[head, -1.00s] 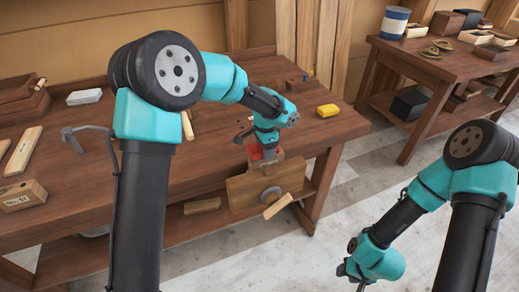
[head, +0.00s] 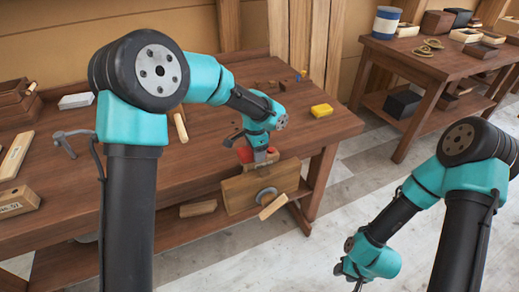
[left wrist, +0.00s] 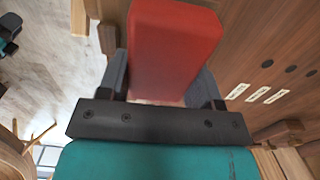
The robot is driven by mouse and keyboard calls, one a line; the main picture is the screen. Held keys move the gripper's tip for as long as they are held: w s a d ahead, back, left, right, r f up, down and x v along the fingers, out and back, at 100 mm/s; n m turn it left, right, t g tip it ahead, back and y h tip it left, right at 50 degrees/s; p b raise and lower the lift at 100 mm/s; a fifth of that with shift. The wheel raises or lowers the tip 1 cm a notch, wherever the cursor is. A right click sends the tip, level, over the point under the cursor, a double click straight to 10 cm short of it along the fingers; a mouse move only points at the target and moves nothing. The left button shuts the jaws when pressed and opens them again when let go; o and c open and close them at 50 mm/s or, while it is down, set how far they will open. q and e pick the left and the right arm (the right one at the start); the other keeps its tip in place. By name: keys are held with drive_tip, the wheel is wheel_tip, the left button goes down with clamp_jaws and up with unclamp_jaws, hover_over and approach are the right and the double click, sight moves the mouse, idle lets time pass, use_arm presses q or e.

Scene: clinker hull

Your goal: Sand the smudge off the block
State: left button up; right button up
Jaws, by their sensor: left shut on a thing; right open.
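My left gripper (head: 259,153) is shut on a red sanding block (head: 244,154), low over the front edge of the workbench at the wooden vise (head: 242,190). In the left wrist view the red block (left wrist: 172,45) sits between the dark fingers and sticks out beyond them. The block to be sanded seems to be at the top of the vise, mostly hidden by my gripper. I cannot make out the smudge, or whether the red block touches the wood. My right gripper (head: 351,277) is open and empty, low over the floor at the right.
A second table (head: 400,60) stands at the back right. Open floor lies between them.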

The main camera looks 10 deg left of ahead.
sight(241, 152)
use_arm(q)
drive_tip(key=shift+s+a, duration=0.4)
drive_tip(key=shift+a, duration=0.35)
drive_tip(key=shift+s+a, duration=0.1)
drive_tip(key=shift+a, duration=0.05)
drive_tip(key=shift+s+a, duration=0.15)
drive_tip(key=shift+a, duration=0.1)
drive_tip(key=shift+s+a+f, duration=0.1)
drive_tip(key=shift+s+a, duration=0.75)
drive_tip(key=shift+a, duration=0.25)
drive_tip(key=shift+w+r, duration=0.1)
drive_tip(key=shift+r, duration=3)
drive_tip(key=shift+r, duration=1.55)
